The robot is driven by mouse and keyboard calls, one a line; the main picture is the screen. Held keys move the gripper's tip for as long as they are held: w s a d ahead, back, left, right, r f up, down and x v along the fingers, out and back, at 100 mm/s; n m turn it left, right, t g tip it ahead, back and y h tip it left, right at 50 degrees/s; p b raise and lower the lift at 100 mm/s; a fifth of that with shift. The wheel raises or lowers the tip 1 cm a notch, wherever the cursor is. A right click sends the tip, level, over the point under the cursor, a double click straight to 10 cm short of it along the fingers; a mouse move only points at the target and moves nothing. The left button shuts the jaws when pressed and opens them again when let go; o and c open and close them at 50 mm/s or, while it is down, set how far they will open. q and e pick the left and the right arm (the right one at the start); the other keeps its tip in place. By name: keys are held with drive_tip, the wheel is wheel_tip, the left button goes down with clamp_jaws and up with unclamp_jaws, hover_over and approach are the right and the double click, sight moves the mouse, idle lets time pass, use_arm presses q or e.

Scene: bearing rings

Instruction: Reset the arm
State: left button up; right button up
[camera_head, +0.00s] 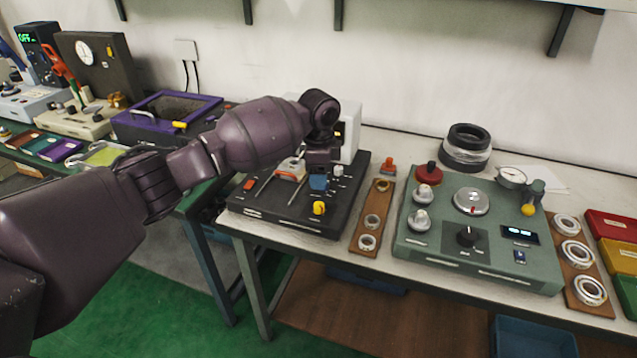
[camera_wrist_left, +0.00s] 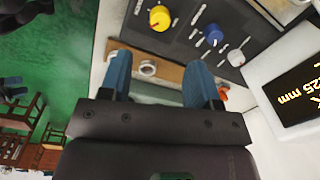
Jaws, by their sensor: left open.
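My left arm comes in from the left and reaches across the front of the bench. My left gripper (camera_head: 318,180) hangs over the black panel with knobs (camera_head: 290,222), its blue fingers pointing down. In the left wrist view the two blue fingers of the gripper (camera_wrist_left: 160,82) stand wide apart with nothing between them that they touch. A wooden strip with bearing rings (camera_wrist_left: 172,72) shows beyond the fingers. My right gripper is not in view.
A wooden strip with rings (camera_head: 371,222) lies right of the black panel. Further right are a green test unit (camera_head: 440,247), another ring board (camera_head: 580,285) and coloured bins (camera_head: 612,226). A white box (camera_head: 350,135) stands behind the gripper. A purple-rimmed box (camera_head: 215,103) is at left.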

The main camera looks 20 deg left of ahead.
use_arm(q)
drive_tip(key=shift+r, duration=0.25)
